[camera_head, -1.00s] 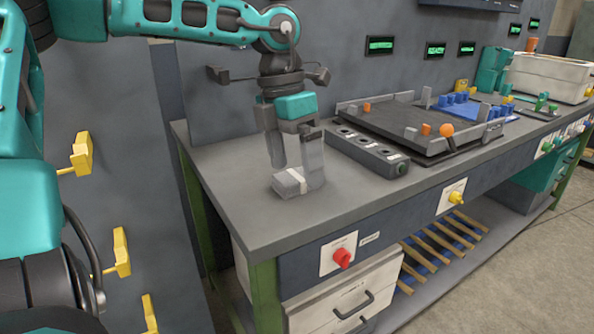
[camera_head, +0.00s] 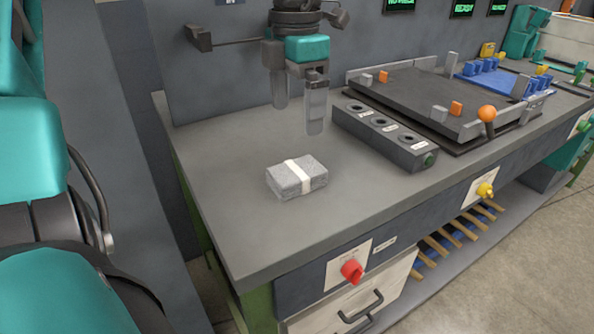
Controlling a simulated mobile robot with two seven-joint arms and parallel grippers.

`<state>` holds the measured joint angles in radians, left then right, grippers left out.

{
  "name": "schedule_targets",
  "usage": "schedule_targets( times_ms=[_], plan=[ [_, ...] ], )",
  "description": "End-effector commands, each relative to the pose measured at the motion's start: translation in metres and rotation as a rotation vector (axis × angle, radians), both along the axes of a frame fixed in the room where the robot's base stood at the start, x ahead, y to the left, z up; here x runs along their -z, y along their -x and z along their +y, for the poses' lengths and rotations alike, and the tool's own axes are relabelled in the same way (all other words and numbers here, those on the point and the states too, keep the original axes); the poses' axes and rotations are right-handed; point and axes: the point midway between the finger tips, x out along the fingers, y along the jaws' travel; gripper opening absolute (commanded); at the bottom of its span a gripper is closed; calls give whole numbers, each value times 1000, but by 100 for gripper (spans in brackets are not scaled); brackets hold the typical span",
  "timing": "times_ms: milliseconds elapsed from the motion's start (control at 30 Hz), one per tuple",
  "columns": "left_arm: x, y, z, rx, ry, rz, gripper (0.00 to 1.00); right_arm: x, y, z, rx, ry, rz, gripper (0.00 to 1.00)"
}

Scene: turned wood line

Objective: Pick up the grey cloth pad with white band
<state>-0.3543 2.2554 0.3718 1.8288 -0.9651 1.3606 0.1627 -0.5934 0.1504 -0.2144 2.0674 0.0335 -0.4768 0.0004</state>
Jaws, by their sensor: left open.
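The grey cloth pad with a white band (camera_head: 283,181) lies flat on the grey workbench top (camera_head: 225,215), near its left end. The white band runs across its middle. My left gripper (camera_head: 298,117) is open and empty, pointing down above the bench behind the pad. Its fingers are apart from the pad, and the pad is fully in view. My right gripper is not in view.
A dark box with several round holes (camera_head: 383,138) stands right of the gripper. Behind it is a dark tray fixture (camera_head: 425,105) with orange and grey blocks and an orange ball knob (camera_head: 487,113). A red knob (camera_head: 352,271) is on the bench front. The bench around the pad is clear.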

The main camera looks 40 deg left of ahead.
Motion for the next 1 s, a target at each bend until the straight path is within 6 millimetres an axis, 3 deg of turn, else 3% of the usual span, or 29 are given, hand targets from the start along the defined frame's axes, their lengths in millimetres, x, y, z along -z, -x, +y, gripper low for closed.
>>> schedule_targets(
  times_ms=[100, 300, 533, 800, 1000],
  plan=[
    [27, 1, 0, 1, 2, 6, 98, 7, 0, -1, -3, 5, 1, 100],
    [58, 1, 0, 0, 3, 4, 98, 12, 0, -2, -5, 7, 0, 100],
    [76, 2, -1, 0, 2, 4, 98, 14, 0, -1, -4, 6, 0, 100],
    [114, 4, -5, 0, 3, 4, 98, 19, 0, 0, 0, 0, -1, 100],
    [119, 3, -5, 1, 2, 0, 98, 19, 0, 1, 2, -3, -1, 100]
  ],
)
